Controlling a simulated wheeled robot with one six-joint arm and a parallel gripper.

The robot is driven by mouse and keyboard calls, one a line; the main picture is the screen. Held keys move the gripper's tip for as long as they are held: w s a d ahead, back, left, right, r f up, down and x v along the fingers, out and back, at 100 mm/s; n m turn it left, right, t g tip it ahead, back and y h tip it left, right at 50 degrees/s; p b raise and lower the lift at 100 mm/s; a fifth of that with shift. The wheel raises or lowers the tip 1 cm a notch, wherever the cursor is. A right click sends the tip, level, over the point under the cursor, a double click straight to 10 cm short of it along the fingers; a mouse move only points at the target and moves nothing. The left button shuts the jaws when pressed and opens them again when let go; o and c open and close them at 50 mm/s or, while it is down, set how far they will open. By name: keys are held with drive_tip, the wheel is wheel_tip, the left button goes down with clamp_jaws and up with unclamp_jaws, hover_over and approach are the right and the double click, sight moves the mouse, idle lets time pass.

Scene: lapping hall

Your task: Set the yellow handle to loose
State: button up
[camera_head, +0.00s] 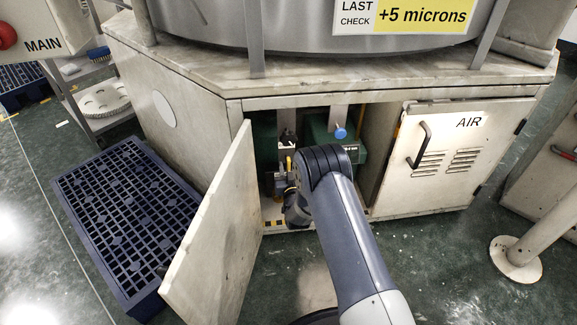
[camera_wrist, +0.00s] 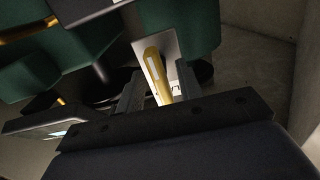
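The yellow handle (camera_wrist: 158,80) is a narrow lever with a small white mark, in front of a pale metal plate (camera_wrist: 172,47) in the wrist view. A bit of yellow at the handle (camera_head: 289,163) shows just above my gripper in the head view. My gripper (camera_wrist: 160,88) has its two dark fingers on either side of the handle, with a gap visible at the right finger. In the head view my gripper (camera_head: 281,184) is inside the open cabinet, partly hidden by my arm. Any lettering for loose is not readable.
An open cabinet door (camera_head: 222,232) stands left of my arm. The closed AIR door (camera_head: 433,160) is on the right. Green housings (camera_head: 316,132) and a blue knob (camera_head: 340,133) sit inside. A blue grated platform (camera_head: 118,215) lies on the floor at left.

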drive_tip(key=s+d+p, duration=0.2)
drive_tip(key=s+p, duration=0.1)
drive_tip(key=s, duration=0.6)
drive_tip(key=shift+s, duration=0.4)
drive_tip(key=w+b, duration=0.1)
drive_tip(key=w, duration=0.2)
drive_tip(key=w+a+b, duration=0.1)
drive_tip(key=w, duration=0.3)
drive_tip(key=w+a+b, duration=0.1)
drive_tip(key=w, duration=0.2)
drive_tip(key=shift+w+a+b, duration=0.1)
drive_tip(key=shift+w+b, duration=0.25)
drive_tip(key=shift+b, duration=0.05)
drive_tip(key=shift+s, duration=0.15)
